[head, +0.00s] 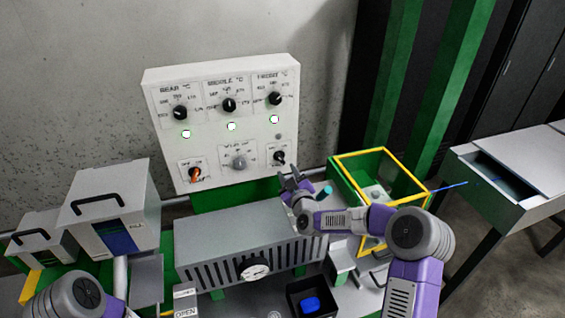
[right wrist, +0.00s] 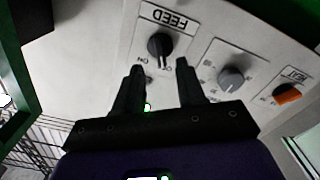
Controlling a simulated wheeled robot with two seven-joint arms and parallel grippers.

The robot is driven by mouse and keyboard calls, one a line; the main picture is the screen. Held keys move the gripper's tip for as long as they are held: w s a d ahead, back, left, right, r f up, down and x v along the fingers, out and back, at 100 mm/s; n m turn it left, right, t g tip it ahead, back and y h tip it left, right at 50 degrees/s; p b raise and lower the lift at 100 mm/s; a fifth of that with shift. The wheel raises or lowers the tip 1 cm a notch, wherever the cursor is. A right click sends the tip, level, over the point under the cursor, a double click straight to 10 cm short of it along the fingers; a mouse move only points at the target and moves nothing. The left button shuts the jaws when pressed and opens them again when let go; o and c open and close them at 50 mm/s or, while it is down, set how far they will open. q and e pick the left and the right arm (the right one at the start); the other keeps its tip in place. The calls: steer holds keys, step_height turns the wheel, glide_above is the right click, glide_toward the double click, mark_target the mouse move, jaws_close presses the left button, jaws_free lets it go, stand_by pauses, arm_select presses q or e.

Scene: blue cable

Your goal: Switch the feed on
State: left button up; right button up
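The feed knob (head: 279,157) is a black rotary knob at the lower right of the white control panel (head: 215,88). In the right wrist view, which is upside down, the knob (right wrist: 160,45) sits under the FEED label, with small on and off markings beside it. I cannot tell for sure which marking it points to. My right gripper (head: 291,178) is just below and in front of the knob in the head view. In the right wrist view the gripper (right wrist: 160,72) has its fingers apart and empty, pointing toward the knob. My left gripper is out of view.
Three lamps with green rims (head: 232,127) and three temperature knobs (head: 229,104) are higher on the panel. A grey knob (head: 239,162) and an orange switch (head: 195,174) sit left of the feed knob. A slotted grey housing (head: 225,225) and a yellow-rimmed green box (head: 345,180) stand below.

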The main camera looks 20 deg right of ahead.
mark_target(282, 161)
steer(key=shift+w+a+p, duration=0.1)
steer(key=shift+w+p, duration=0.2)
steer(key=shift+w, duration=2.3)
steer(key=shift+c, duration=0.4)
jaws_close()
